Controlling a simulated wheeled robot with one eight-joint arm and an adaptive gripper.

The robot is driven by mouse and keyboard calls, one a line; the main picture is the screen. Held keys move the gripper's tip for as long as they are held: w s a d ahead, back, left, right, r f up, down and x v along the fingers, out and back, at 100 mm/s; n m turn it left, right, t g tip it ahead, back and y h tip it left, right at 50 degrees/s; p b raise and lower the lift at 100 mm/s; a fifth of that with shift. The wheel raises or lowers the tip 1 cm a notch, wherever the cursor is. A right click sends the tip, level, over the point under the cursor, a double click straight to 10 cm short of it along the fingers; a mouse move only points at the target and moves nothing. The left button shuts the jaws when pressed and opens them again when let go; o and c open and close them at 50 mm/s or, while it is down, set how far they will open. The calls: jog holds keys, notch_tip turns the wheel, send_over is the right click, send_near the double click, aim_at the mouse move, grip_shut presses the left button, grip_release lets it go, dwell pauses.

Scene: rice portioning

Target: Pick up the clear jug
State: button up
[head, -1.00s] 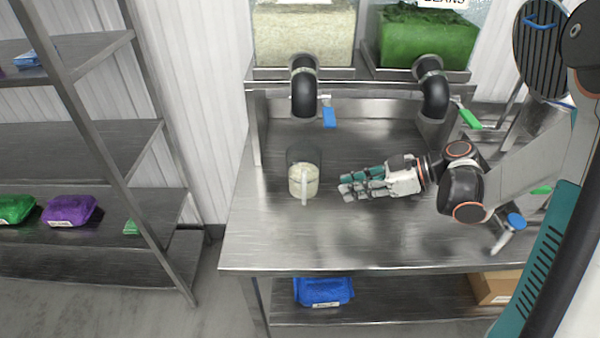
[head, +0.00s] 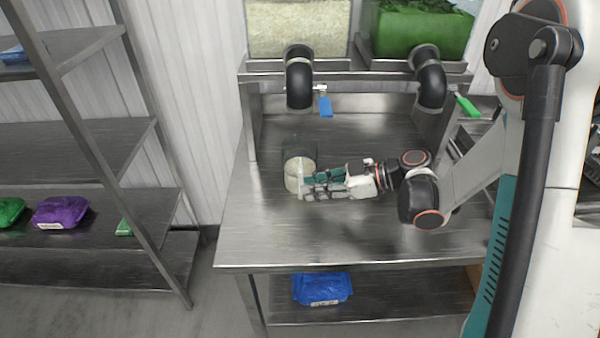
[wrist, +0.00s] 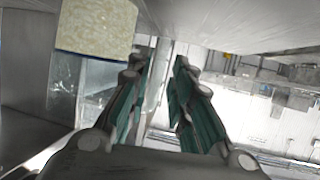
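The clear jug (head: 294,172) stands upright on the steel table with pale rice in its lower part. Its upper part is transparent and hard to see. My gripper (head: 306,186) is at the jug's right front side, its fingertips overlapping the jug's edge where the handle is. In the wrist view the jug (wrist: 92,28) is at the upper left, beside the fingers. My gripper (wrist: 165,58) is open there, with a gap between its fingers. A pale upright strip shows near the left finger; I cannot tell whether it is the handle or whether the fingers touch it.
A rice bin (head: 298,28) and a green bean bin (head: 418,30) stand above the table, with black spouts and blue and green levers. The steel table (head: 350,240) is clear in front. A shelf rack (head: 85,140) with colored packs is at the left.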

aim_at(300, 190)
jog(key=x, duration=0.2)
jog(key=b+x, duration=0.1)
jog(key=x, duration=0.1)
jog(key=shift+w+a+f+b, duration=0.1)
jog(key=shift+a+f+b, duration=0.05)
jog(key=shift+f+b, duration=0.2)
grip_shut()
jog(key=shift+r, duration=0.15)
